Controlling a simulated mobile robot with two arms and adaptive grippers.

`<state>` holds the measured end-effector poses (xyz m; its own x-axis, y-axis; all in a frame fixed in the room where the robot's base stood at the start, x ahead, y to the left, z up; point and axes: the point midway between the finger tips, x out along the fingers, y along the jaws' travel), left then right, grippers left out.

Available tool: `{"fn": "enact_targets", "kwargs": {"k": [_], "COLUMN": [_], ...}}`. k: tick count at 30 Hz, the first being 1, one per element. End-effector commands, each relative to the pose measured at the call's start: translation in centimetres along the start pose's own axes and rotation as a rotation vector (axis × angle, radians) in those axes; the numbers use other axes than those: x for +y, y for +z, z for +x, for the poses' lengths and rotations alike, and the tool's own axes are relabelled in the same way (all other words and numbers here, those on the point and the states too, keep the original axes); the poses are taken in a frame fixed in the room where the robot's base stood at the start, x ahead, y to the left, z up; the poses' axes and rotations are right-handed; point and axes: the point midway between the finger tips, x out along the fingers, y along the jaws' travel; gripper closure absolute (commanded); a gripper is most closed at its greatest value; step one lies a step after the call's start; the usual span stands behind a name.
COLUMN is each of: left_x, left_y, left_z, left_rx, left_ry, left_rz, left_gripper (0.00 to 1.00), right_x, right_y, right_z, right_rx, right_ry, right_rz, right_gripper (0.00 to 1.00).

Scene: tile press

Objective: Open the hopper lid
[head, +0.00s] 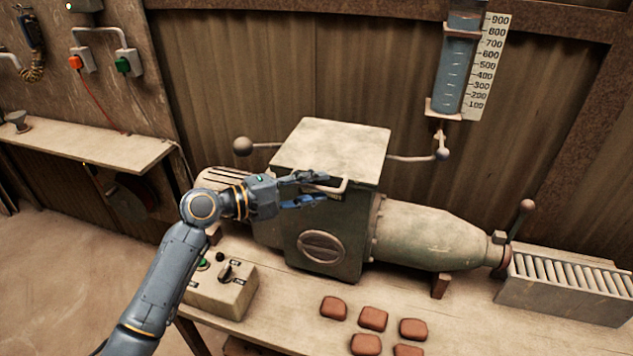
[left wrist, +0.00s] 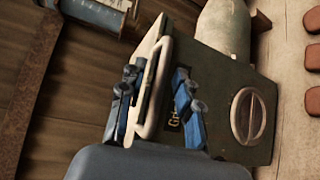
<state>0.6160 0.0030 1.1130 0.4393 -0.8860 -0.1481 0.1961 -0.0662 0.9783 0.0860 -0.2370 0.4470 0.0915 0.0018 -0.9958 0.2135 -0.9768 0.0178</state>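The hopper lid (head: 335,145) is a pale, worn square plate lying flat on top of the green press body (head: 325,240). A bar handle (head: 338,188) sticks out from its front edge; it also shows in the left wrist view (left wrist: 157,90). My left gripper (head: 326,187) is open at the handle, coming in from the left. In the left wrist view the fingers (left wrist: 155,92) stand on either side of the handle, with gaps visible, so it is not gripped. My right gripper is not in view.
A lever with a dark ball (head: 243,146) stands left of the lid. A water gauge (head: 457,65) hangs behind on the right. Several red-brown tiles (head: 373,318) lie on the bench before the press; a roller rack (head: 565,285) is at right.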

Motion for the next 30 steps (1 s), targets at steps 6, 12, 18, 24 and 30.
{"fn": "enact_targets", "kwargs": {"k": [6,12,18,24,30], "left_x": [-0.02,-0.05,-0.04,-0.06,0.58], "left_y": [0.04,0.02,0.02,0.02,-0.08], "left_z": [0.86,0.84,0.82,0.81,0.8], "left_rx": [-0.001,0.0,0.0,0.0,0.0], "left_ry": [-0.001,-0.001,-0.001,-0.001,0.0], "left_rz": [0.0,0.0,0.0,0.0,0.001], "left_gripper": [0.67,0.69,1.0,1.0,1.0], "right_x": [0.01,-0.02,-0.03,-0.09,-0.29], "right_y": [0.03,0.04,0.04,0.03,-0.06], "right_z": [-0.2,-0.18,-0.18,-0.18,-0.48], "right_rx": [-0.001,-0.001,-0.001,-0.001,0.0], "right_ry": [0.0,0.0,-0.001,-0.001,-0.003], "right_rz": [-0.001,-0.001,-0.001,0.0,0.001], "right_gripper": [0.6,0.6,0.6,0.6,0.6]}}
